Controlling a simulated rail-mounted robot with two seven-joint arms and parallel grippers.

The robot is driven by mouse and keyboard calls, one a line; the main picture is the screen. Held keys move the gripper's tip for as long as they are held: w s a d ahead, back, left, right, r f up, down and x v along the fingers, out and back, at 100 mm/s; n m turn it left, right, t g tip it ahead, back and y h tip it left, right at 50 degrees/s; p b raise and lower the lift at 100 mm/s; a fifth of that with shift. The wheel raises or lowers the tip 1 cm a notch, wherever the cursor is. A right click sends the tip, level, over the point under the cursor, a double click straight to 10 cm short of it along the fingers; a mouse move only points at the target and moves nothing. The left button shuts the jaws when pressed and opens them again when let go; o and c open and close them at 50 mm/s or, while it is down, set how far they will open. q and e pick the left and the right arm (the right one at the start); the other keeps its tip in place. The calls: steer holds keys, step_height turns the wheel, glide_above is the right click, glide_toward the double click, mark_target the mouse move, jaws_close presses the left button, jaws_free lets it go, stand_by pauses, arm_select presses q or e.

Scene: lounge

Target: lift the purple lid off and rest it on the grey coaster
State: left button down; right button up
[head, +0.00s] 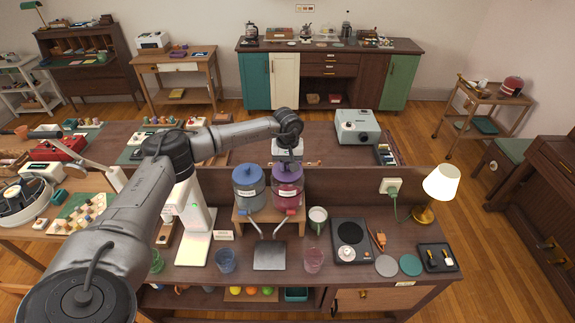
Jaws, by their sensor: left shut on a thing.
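The purple lid (287,173) is at the top of the dispenser jar with dark red contents (287,192). I see no clear gap between lid and jar. My left gripper (287,163) comes down from above and is shut on the purple lid; its fingertips are small and partly hidden. The grey coaster (387,266) lies flat and bare on the counter, to the right of the hot plate and left of a teal coaster (411,265). My right gripper is out of view.
A blue-lidded jar (248,190) stands close on the left, on the same wooden stand (240,216). A mug (317,218), a hot plate (350,240), a wooden-handled tool (377,238) and a lamp (440,186) stand to the right. Glasses (313,260) stand in front.

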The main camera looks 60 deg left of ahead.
arm_select(q)
steer(key=shift+r, duration=0.15)
steer(key=shift+r+p, duration=0.85)
steer(key=shift+r, duration=0.25)
steer(key=shift+r+p, duration=0.55)
steer(key=shift+r, duration=0.25)
